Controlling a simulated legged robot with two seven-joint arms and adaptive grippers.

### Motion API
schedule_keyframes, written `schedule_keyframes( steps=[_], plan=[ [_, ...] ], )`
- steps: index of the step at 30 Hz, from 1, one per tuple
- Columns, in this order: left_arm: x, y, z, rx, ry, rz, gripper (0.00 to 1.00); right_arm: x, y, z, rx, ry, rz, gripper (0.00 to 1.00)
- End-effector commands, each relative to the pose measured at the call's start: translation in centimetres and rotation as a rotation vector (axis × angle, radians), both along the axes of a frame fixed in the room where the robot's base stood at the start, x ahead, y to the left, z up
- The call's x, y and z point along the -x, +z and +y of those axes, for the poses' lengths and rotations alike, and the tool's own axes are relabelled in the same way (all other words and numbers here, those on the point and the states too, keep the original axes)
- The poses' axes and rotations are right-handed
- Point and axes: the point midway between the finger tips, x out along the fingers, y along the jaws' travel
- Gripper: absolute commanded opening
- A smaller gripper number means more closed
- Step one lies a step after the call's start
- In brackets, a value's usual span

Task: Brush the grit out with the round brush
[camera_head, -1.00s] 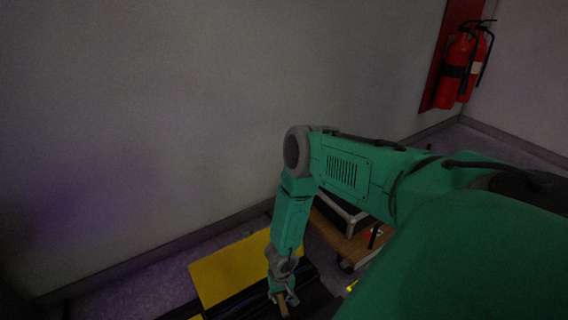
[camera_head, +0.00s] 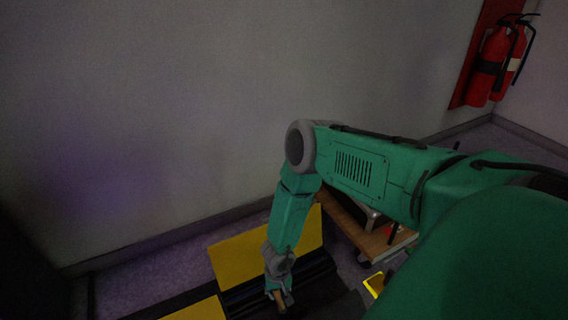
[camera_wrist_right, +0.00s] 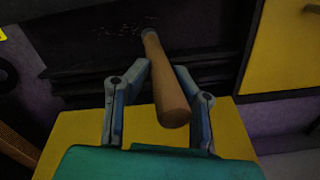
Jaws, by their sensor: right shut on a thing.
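My right gripper (camera_head: 280,292) is low in the head view, over a black channel (camera_head: 240,296) between yellow panels. In the right wrist view my right gripper (camera_wrist_right: 160,80) is shut on the wooden handle of the round brush (camera_wrist_right: 168,95). The handle's near end points toward the camera, and its far end meets a small grey part over the dark channel. The bristles cannot be made out. Pale specks that look like grit (camera_wrist_right: 130,27) lie on the dark surface left of the brush's far end. My left gripper is not in view.
A yellow panel (camera_head: 268,243) stands open behind the channel, near the wall. A wooden-topped trolley (camera_head: 375,242) is to the right, partly behind my right arm. Red fire extinguishers (camera_head: 490,65) hang at the far right.

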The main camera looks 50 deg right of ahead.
Motion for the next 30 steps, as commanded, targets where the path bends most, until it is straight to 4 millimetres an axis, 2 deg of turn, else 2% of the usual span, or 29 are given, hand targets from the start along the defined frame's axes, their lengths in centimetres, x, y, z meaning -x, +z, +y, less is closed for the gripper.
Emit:
schedule_keyframes(
  steps=[3, 7, 18, 25, 30],
  plan=[
    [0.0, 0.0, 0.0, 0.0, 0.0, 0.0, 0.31, -0.1, 0.0, 0.5, -0.002, -0.001, 0.0, 0.0],
    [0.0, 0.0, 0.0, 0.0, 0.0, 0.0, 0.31, 0.0, 0.0, 0.1, -0.001, -0.001, 0.0, 0.0],
    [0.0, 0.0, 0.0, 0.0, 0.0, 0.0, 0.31, 0.9, 0.0, -2.8, 0.0, 0.0, 0.0, 0.0],
    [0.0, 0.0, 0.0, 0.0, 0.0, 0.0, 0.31, 1.1, 0.0, -3.5, 0.0, 0.0, 0.0, 0.0],
    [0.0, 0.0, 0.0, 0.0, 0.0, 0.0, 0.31, 1.5, 0.0, -4.8, 0.001, -0.002, 0.0, 0.0]
  ],
)
